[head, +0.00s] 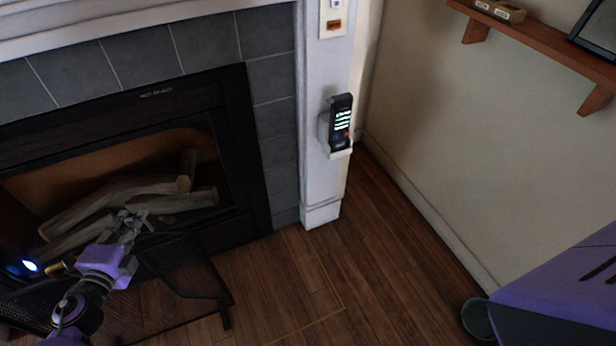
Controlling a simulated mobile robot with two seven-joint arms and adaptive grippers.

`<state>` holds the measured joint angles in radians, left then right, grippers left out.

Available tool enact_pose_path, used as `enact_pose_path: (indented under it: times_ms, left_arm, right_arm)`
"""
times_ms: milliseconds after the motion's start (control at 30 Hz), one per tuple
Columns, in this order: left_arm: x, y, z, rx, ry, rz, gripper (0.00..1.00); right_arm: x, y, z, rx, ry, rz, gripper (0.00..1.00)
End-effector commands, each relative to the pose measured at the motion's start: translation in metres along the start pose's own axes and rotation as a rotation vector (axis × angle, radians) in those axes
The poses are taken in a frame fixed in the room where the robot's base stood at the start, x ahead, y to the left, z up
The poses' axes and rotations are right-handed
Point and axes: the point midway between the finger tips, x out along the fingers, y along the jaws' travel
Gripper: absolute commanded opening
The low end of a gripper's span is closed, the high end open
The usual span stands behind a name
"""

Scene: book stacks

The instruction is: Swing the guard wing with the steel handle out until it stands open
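A dark mesh fireguard (190,275) stands on the floor before the fireplace, at the lower left of the head view. One panel with a thin black frame and a foot shows to the right of my arm; more mesh shows at the lower left. I cannot make out a steel handle. A small brass-coloured piece (57,269) shows left of my arm; I cannot tell what it belongs to. My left gripper (130,222) is over the guard, in front of the logs; its fingers are too small and dark to judge. My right gripper is out of view.
The fireplace (250,150) with grey logs (160,190) is behind the guard. A phone-like device (341,122) hangs on the white pillar (318,190). A wooden shelf (540,40) is at upper right. The wooden floor (370,270) right of the guard is clear.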

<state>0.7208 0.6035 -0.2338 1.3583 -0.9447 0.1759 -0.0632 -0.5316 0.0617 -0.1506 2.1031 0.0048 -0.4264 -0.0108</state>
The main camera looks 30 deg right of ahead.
Motion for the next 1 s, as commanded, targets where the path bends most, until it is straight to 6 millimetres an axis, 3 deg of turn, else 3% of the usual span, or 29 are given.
enact_pose_path:
  times_ms: [300,500,867,1000]
  left_arm:
    - [-0.069,0.002,0.000,-0.001,0.001,0.003,0.15]
    - [-0.096,0.000,-0.001,0.000,0.001,0.001,0.15]
    - [-0.105,-0.001,-0.001,-0.001,0.001,0.000,0.15]
    - [-0.106,0.004,-0.004,-0.002,0.002,-0.004,0.01]
  right_arm:
    - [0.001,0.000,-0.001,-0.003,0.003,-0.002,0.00]
    - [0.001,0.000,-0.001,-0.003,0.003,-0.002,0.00]
    - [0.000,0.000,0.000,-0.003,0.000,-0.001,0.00]
    - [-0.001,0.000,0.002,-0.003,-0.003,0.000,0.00]
